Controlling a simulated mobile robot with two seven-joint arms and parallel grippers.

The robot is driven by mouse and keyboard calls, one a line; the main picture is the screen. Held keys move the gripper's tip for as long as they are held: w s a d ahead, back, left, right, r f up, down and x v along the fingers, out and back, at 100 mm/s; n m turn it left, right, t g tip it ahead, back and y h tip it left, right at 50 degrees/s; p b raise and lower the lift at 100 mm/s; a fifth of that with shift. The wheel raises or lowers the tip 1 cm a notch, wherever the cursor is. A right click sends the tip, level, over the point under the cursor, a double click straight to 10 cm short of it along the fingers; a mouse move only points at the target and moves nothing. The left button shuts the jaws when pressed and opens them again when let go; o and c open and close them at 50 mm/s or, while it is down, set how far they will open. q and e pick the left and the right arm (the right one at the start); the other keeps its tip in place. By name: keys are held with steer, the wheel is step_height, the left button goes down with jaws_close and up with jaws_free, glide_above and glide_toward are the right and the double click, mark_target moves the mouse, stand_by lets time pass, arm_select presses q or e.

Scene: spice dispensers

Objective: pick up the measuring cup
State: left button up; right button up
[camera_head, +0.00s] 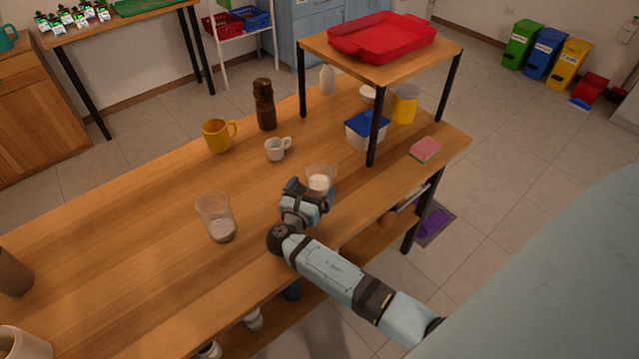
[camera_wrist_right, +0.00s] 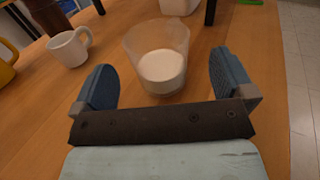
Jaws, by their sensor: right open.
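A clear cup with white content in its bottom, likely the measuring cup (camera_head: 320,177), stands upright on the wooden table. In the right wrist view the cup (camera_wrist_right: 158,60) sits ahead of my right gripper (camera_wrist_right: 161,75), between the lines of its two blue fingers, with a gap on each side. In the head view my right gripper (camera_head: 309,192) is low over the table at the near side of this cup, open and empty. A second clear cup (camera_head: 215,217) stands to the left. My left gripper is not in view.
A white mug (camera_head: 277,149), a yellow mug (camera_head: 218,136) and a brown bottle (camera_head: 265,104) stand behind. A blue-lidded container (camera_head: 362,134) is near a black leg of the raised shelf (camera_head: 313,46) with a red tray (camera_head: 384,38). The table's left middle is clear.

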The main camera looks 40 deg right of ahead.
mark_target(318, 177)
steer(key=b+x, duration=0.2)
steer(key=x, duration=0.2)
steer(key=shift+w+a+f, duration=0.1)
steer(key=shift+f, duration=0.05)
steer(key=shift+w+d, duration=0.2)
steer(key=shift+d, duration=0.2)
steer(key=shift+r, duration=0.2)
steer(key=shift+c, duration=0.7)
steer(key=c, duration=0.9)
steer(key=shift+o, duration=0.2)
steer(key=shift+r, duration=0.15)
step_height(318, 177, up, 20)
steer(key=p, duration=0.2)
steer(key=shift+f, duration=0.25)
